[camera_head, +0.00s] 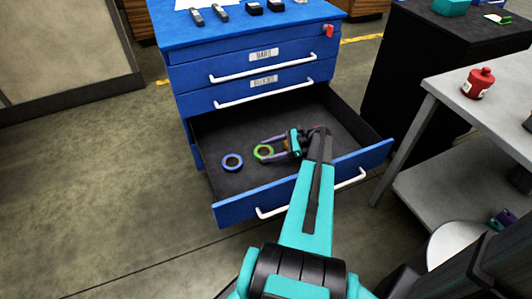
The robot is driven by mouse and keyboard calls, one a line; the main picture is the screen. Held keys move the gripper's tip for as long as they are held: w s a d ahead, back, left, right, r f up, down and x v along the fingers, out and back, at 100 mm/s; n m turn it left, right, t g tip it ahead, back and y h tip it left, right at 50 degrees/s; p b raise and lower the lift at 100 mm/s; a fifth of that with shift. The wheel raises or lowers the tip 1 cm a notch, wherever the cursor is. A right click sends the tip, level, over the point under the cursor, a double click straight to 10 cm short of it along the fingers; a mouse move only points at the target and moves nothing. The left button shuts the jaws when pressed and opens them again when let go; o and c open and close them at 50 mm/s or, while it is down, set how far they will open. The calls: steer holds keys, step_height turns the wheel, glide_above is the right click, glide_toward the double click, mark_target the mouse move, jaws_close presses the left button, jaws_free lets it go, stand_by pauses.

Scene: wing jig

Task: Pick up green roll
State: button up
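The green roll (257,152) is a small ring of tape with a brown inner core. It is in the open bottom drawer (231,212) of the blue cabinet. My gripper (262,153) reaches into the drawer from the right, with its purple-grey fingers spread on either side of the green roll. The fingers look open, with the roll between or just under their tips; I cannot tell if they touch it. A blue roll (232,162) lies just left of the green roll, apart from it.
The drawer's blue front panel (340,167) and dark side walls bound the space around my gripper. The closed drawers (262,84) stand above and behind. A grey table (450,92) with a red canister (478,84) stands at the right. The drawer floor left of the blue roll is clear.

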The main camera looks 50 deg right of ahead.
steer(key=c, duration=0.5)
steer(key=shift+c, duration=0.2)
step_height(320, 180, up, 10)
steer(key=p, duration=0.1)
stand_by(0.7)
